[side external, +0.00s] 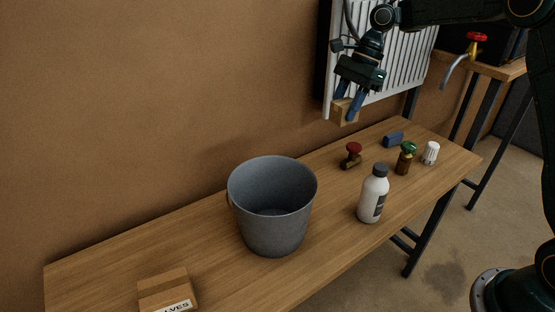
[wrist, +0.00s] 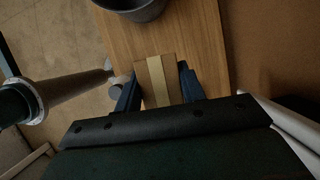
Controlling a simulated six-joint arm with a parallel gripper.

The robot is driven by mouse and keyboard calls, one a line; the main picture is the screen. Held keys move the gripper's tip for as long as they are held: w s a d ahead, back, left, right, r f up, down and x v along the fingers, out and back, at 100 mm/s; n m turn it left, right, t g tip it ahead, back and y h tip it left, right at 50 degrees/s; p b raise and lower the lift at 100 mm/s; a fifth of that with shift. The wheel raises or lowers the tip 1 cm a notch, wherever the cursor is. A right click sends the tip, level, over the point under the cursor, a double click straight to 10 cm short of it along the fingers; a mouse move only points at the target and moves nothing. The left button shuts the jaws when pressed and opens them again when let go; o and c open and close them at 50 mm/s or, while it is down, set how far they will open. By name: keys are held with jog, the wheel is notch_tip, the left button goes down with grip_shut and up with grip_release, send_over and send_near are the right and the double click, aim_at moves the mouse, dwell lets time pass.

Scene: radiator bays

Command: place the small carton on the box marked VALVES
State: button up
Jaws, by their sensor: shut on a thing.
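My gripper (side external: 351,107) is in the air above the back right part of the table, in front of the radiator. Its blue fingers are shut on a small brown carton (side external: 343,111), held well above the tabletop. In the wrist view the carton (wrist: 150,84), with a pale tape strip, sits between the two fingers (wrist: 158,92). The box marked VALVES (side external: 167,289) is a brown cardboard box at the front left of the table in the side view. Only "LVES" of its label shows, and the frame's lower edge cuts it off.
A grey bucket (side external: 272,215) stands between my gripper and the box. A white bottle (side external: 372,196), a red-handled valve (side external: 352,157), a green-handled valve (side external: 406,158), a blue item (side external: 394,139) and a white knob (side external: 431,153) stand at right. The white radiator (side external: 399,62) hangs behind.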

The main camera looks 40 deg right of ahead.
jog(key=shift+a+r, duration=0.15)
jog(key=shift+r, duration=0.35)
jog(key=w+a+n, duration=0.1)
jog(key=w+a, duration=0.1)
jog(key=a, duration=1)
jog(key=n+g, duration=0.2)
jog(key=n, duration=0.2)
send_over(184, 292)
jog(key=shift+f, duration=8.95)
jog(key=shift+f+h, duration=0.15)
jog(key=shift+h, duration=0.15)
jog(key=o, duration=1)
